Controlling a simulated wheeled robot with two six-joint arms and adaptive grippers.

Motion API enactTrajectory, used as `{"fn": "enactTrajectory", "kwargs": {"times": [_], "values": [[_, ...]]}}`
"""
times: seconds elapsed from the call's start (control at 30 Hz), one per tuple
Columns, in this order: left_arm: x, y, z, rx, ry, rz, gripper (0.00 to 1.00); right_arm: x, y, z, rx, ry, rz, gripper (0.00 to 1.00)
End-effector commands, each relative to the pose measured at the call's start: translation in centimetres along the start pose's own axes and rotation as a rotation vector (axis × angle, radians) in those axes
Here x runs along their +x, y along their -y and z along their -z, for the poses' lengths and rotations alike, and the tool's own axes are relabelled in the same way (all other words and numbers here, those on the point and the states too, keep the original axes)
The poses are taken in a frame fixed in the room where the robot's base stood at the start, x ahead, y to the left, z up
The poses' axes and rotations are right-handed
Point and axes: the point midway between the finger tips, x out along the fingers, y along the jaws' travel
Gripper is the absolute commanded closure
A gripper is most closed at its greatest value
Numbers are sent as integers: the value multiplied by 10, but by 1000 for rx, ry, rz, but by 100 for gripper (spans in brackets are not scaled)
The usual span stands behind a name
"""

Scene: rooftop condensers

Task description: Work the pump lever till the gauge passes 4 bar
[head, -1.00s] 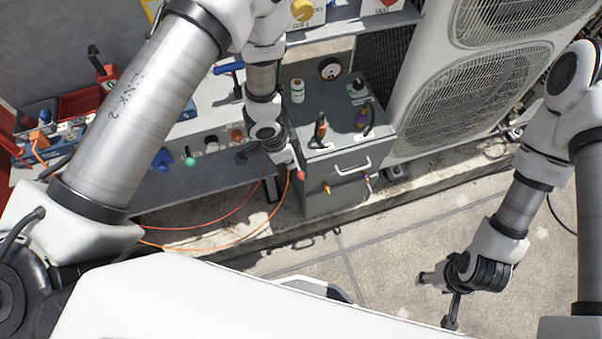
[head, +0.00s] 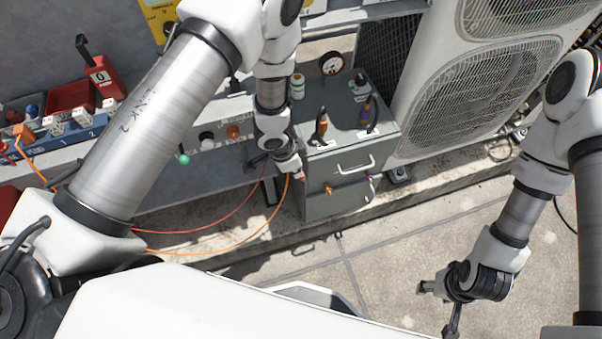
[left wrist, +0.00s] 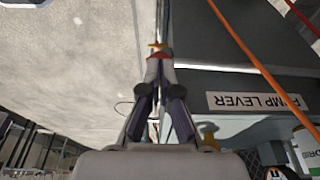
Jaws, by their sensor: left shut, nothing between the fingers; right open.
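My left gripper (head: 293,168) is shut and empty beside the left front edge of the grey cabinet (head: 338,200). In the left wrist view its closed fingers (left wrist: 158,62) meet, with a small red and yellow bit at the tips that I cannot identify. An upside-down PUMP LEVER label (left wrist: 258,101) is on a surface to their right. I cannot make out the lever itself for certain. A round dial gauge (head: 331,64) stands at the cabinet's back; its needle is too small to read. My right gripper (head: 438,304) is open and empty over the paving.
A green knob (head: 183,159) sticks out left of my left gripper. Orange and red hoses (head: 222,246) hang below the bench. The condenser (head: 465,85) stands right; paving (head: 410,240) is open in front.

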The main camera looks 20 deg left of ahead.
Motion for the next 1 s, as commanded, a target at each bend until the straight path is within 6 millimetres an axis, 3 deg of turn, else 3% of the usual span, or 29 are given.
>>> {"fn": "enactTrajectory", "kwargs": {"times": [0.4,0.83,1.0], "values": [[44,0,-11,-1,1,-1,100,33,0,0,0,0,0,44],[42,0,-12,0,1,-1,100,32,0,0,0,0,0,44],[32,0,-32,-4,1,-1,100,42,0,0,0,0,0,44]]}}
